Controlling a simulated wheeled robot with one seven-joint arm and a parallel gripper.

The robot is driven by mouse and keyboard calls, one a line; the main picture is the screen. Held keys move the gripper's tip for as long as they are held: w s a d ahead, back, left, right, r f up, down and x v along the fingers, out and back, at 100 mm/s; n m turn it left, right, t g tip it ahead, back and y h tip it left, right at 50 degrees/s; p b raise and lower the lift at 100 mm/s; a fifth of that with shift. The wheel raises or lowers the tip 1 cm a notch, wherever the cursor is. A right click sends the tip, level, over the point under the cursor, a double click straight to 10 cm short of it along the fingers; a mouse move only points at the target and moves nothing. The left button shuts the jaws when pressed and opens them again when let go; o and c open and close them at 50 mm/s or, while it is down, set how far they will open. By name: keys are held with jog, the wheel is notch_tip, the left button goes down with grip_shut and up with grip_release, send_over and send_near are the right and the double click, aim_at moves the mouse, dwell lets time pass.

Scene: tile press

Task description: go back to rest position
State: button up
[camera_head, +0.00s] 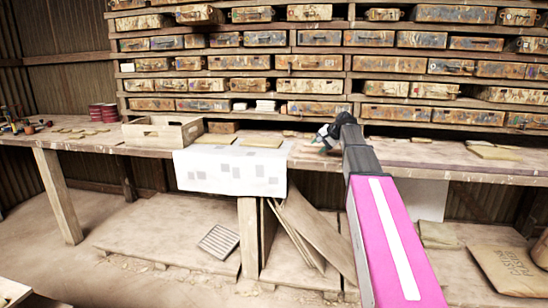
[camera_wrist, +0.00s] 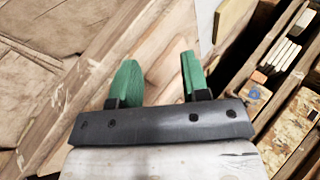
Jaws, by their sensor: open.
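My gripper (camera_wrist: 157,82) shows in the wrist view with two green fingers spread apart and nothing between them. Behind the fingers is the wooden bench top, seen at a slant. In the head view my pink arm reaches forward from the lower right to the workbench (camera_head: 345,163). Its dark wrist end is over the bench, and my gripper (camera_head: 326,138) there is small and partly hidden by the arm, with a bit of green showing.
A wooden crate (camera_head: 162,132) and a white patterned cloth (camera_head: 230,172) are on the bench left of my arm. Flat tiles (camera_head: 261,142) lie beside the crate. Shelves of boxes (camera_head: 320,62) stand behind. Boards (camera_head: 313,235) lean under the bench; a sack (camera_head: 508,270) lies at right.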

jog(key=s+a+f+n+g+h, duration=0.1)
jog(key=s+f+n+g+h, duration=0.4)
jog(key=s+f, duration=3)
notch_tip(320, 180, down, 2)
jog(key=shift+s+f+n+g+h, duration=0.15)
jog(key=shift+s+n+g+h, duration=0.25)
jog(key=shift+h, duration=0.4)
